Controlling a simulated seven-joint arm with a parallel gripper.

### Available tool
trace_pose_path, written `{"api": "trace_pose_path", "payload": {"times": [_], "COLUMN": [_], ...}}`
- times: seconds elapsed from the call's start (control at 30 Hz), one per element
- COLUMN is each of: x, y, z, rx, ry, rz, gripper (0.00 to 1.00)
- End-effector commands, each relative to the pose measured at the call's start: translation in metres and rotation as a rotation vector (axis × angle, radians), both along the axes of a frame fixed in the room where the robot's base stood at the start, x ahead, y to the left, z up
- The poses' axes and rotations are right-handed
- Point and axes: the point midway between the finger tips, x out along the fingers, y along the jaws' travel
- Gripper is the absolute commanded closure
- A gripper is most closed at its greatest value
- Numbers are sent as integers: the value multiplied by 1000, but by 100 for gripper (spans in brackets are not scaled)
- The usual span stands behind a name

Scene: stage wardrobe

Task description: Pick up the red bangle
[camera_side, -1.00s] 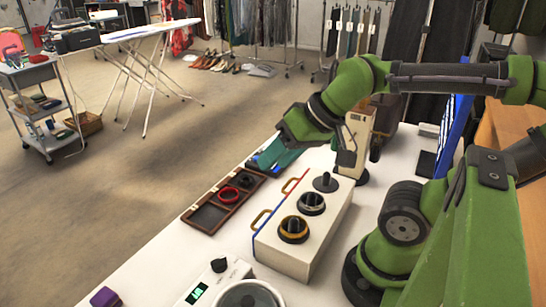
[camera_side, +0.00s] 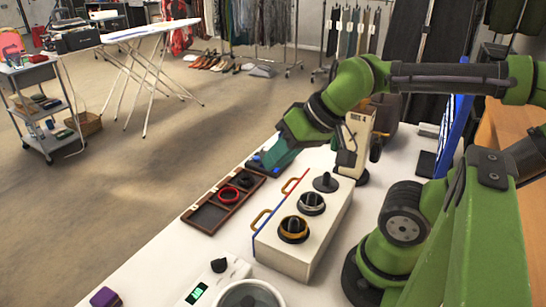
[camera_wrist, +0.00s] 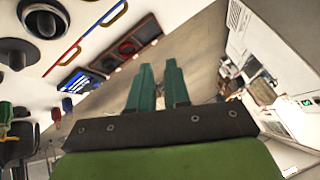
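The red bangle (camera_side: 229,202) lies flat in the middle compartment of the dark wooden tray (camera_side: 190,214), left of the white box. It also shows small in the tray at the upper part of the wrist view (camera_wrist: 127,48). My gripper (camera_side: 268,168) is above the table near the tray's far end, to the right of and beyond the bangle. In the wrist view my gripper's two teal fingers (camera_wrist: 158,66) stand apart with nothing between them.
A white box (camera_side: 283,256) right of the tray carries three black posts; a gold bangle (camera_side: 293,238) and a silver bangle (camera_side: 311,209) sit on the nearer two. A dark item lies in the tray's far compartment. A device with a green display (camera_side: 197,293) stands in front.

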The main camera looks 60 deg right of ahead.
Motion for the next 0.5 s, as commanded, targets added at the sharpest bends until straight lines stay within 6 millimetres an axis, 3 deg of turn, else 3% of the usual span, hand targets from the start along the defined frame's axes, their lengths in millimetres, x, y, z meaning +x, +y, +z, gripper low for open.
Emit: {"api": "trace_pose_path", "payload": {"times": [0.17,0.27,0.5], "x": [3,16,87], "y": [-2,-7,-33], "z": [-9,-16,-25], "rx": [1,-3,-112], "ry": [39,96,266], "rz": [-10,-24,76], "gripper": [83,83,83]}}
